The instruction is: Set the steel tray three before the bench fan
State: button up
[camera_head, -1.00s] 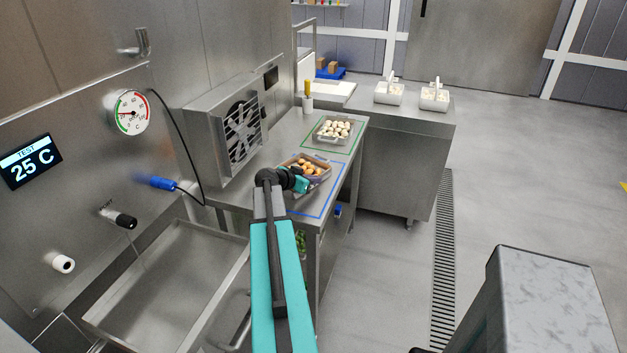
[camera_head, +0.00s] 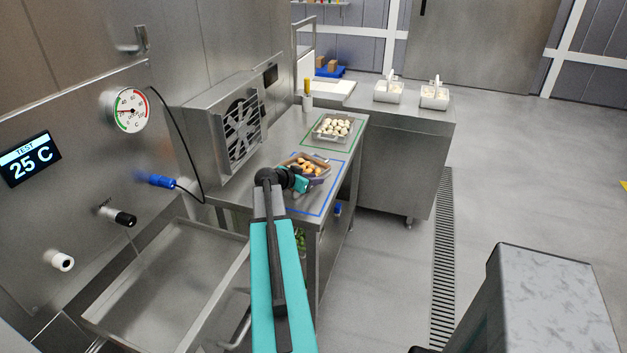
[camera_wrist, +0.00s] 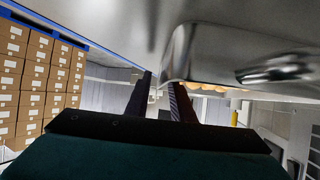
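A steel tray of brown-orange filled pasta (camera_head: 326,158) is on the bench inside a blue outline, partly hidden by my wrist. A second steel tray, holding whitish pieces (camera_head: 315,134), sits behind it in a green outline. I cannot read which is tray three. The bench fan (camera_head: 240,130) stands at the bench's left, against the wall. My gripper is at the near side of the first tray. In the wrist view, its dark fingers (camera_wrist: 160,88) show close beside a shiny tray wall (camera_wrist: 215,60), with a narrow gap between them. Whether they grip its edge is unclear.
The steel bench (camera_head: 283,150) has bare top between fan and trays. A yellow-handled tool stands in a holder (camera_head: 307,102) behind. White containers (camera_head: 388,93) are on a farther counter. A large empty pan (camera_head: 165,285) is at lower left; open floor lies right.

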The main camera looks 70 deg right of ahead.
jog(key=shift+r, duration=0.2)
jog(key=shift+w+a, duration=0.1)
jog(key=shift+a, duration=0.2)
jog(key=b+v, duration=0.3)
jog(key=v, duration=0.8)
jog(key=shift+w+a+r, duration=0.1)
jog(key=shift+a+r, duration=0.05)
dwell(0.4)
